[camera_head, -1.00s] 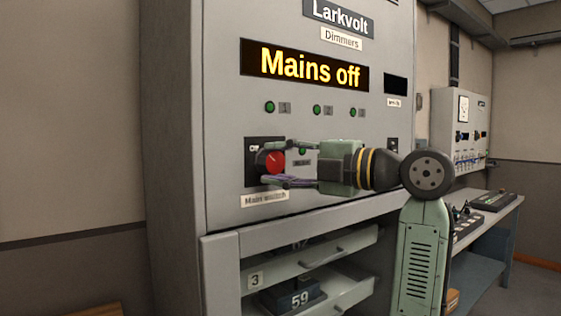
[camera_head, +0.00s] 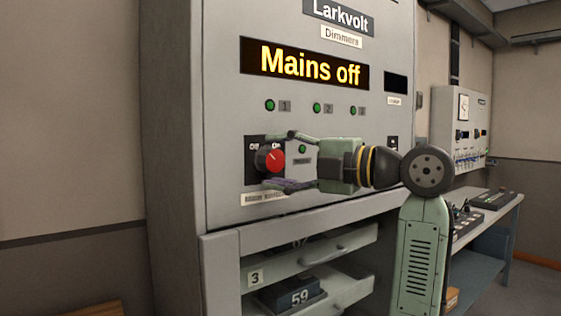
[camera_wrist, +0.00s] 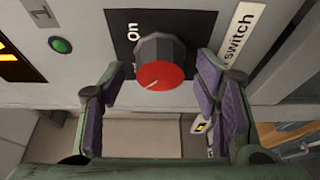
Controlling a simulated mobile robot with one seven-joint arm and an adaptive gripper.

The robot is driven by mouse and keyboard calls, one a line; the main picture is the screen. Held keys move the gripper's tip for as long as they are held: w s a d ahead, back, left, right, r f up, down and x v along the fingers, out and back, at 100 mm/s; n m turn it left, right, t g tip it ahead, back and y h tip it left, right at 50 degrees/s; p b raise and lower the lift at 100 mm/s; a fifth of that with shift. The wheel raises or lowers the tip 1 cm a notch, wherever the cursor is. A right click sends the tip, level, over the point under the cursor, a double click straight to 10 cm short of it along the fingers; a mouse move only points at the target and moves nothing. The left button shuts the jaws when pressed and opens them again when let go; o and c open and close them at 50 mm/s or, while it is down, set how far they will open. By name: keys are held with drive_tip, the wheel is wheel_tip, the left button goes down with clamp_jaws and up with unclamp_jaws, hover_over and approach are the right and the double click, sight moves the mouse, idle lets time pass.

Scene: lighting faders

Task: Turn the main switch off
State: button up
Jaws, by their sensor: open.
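The main switch is a red-faced rotary knob (camera_head: 269,160) on a black plate (camera_head: 251,172) on the grey dimmer cabinet. In the wrist view the knob (camera_wrist: 160,66) shows a dark ribbed side and a white pointer line on its red face. The display (camera_head: 304,66) above reads "Mains off". My gripper (camera_head: 280,160) is open, with one finger above and one below the knob in the head view. In the wrist view its purple pads (camera_wrist: 165,95) stand apart on either side of the knob, with gaps showing between pads and knob.
Green lamps (camera_head: 270,105) sit above the switch, and another lamp (camera_head: 302,149) is to its right. Below, open drawers (camera_head: 310,262) jut out from the cabinet. A desk with a console (camera_head: 492,199) and a wall box (camera_head: 459,125) stand at the right.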

drive_tip(key=v, duration=1.2)
drive_tip(key=shift+d, duration=0.15)
